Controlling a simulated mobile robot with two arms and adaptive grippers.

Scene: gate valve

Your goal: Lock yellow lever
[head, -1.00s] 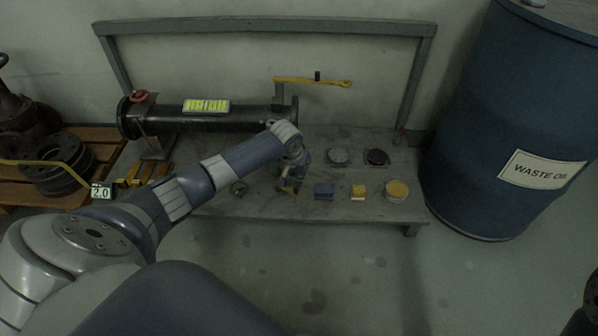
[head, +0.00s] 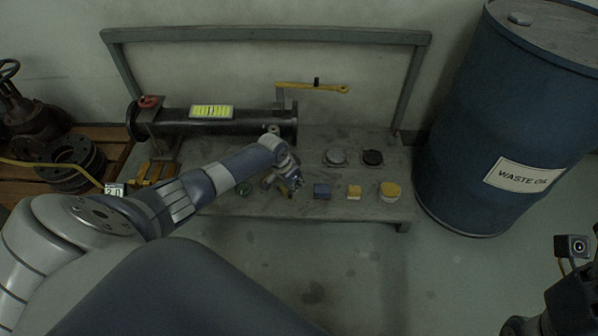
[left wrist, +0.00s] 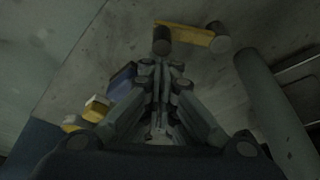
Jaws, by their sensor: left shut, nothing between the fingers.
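A grey frame (head: 265,36) stands behind. A blue drum (head: 480,130) is at right. Part of my right arm shows bottom right.

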